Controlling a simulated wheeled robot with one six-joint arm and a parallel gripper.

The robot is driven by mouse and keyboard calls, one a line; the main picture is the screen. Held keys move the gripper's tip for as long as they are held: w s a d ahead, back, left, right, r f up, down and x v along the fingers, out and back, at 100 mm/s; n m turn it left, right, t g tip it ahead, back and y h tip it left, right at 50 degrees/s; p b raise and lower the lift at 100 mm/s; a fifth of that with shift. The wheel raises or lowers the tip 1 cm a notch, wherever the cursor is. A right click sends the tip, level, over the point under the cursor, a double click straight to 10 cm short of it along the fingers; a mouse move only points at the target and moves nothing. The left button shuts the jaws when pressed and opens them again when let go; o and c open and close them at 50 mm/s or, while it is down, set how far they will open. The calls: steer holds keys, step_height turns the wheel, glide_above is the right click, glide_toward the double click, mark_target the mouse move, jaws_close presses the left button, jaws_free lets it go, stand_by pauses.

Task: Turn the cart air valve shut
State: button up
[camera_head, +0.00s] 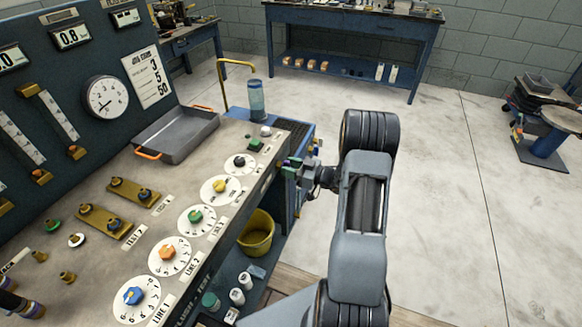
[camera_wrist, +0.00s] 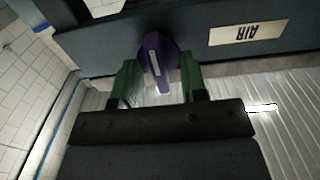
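In the head view my gripper (camera_head: 293,168) is at the cart's (camera_head: 215,140) right edge, and the valve is mostly hidden there.
A blue bench (camera_head: 350,28) is at the back wall.

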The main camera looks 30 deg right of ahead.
jaws_close()
stand_by(0.4)
steer(key=n+b, duration=0.1)
steer(key=b, duration=0.1)
steer(key=n+b, duration=0.2)
steer(key=shift+f+n, duration=0.25)
steer(key=shift+n, duration=0.05)
steer(key=n+b, duration=0.3)
steer(key=b, duration=0.1)
steer(key=n+b, duration=0.3)
steer(key=b, duration=0.1)
steer(key=shift+s+a+f, duration=0.1)
steer(key=shift+a+f, duration=0.05)
steer(key=shift+a, duration=0.05)
steer(key=n+b, duration=0.6)
steer(key=b, duration=0.1)
steer(key=shift+f+b, duration=0.1)
steer(key=shift+b, duration=0.3)
steer(key=shift+n+b, duration=1.1)
steer(key=shift+b, duration=0.15)
steer(key=shift+r, duration=0.25)
